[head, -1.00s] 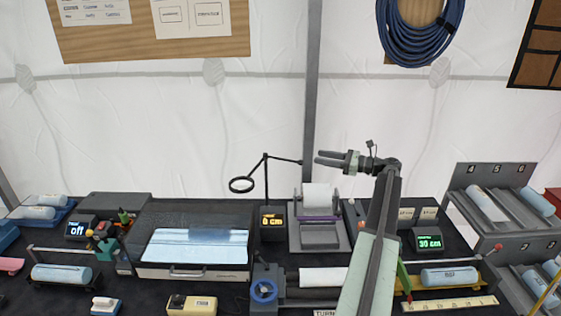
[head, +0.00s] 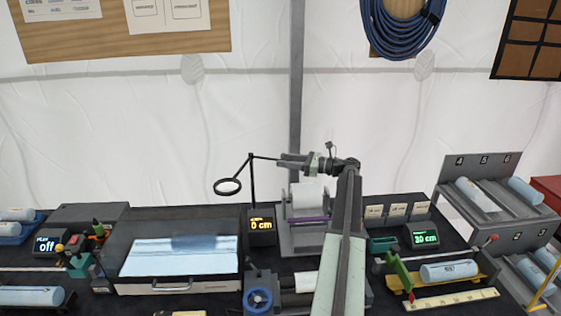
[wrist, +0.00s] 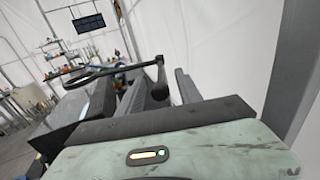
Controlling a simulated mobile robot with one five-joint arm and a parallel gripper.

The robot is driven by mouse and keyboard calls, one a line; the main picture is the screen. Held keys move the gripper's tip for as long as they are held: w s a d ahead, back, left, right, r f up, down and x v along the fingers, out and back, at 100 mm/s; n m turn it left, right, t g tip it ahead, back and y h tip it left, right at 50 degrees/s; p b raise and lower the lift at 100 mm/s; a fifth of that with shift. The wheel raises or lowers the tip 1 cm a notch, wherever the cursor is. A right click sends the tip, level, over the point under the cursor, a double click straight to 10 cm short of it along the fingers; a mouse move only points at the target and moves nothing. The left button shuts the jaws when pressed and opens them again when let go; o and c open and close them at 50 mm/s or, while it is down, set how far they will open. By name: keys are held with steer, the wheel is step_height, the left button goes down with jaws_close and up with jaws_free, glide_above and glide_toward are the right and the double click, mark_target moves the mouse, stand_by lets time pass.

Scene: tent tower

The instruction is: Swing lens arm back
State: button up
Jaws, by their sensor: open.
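The lens arm is a thin black bar on a black post (head: 252,180). A round black lens ring (head: 228,187) hangs at its left end, above the back of the light panel. The bar's right end reaches my gripper (head: 282,161), which is open and level with it. In the wrist view the ring (wrist: 92,76) lies left of the fingers, and a dark upright piece of the lens arm (wrist: 158,72) shows at or just beyond the gap between them. I cannot tell if a finger touches it.
A lit panel (head: 180,260) lies below the ring. A display reading 0 cm (head: 261,226) stands by the post, with a grey paper-roll stand (head: 303,238) to its right. A grey tent pole (head: 297,80) rises behind. The space above the bench is mostly free.

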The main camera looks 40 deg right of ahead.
steer(key=shift+x, duration=1)
jaws_close()
steer(key=shift+s, duration=0.1)
stand_by(0.6)
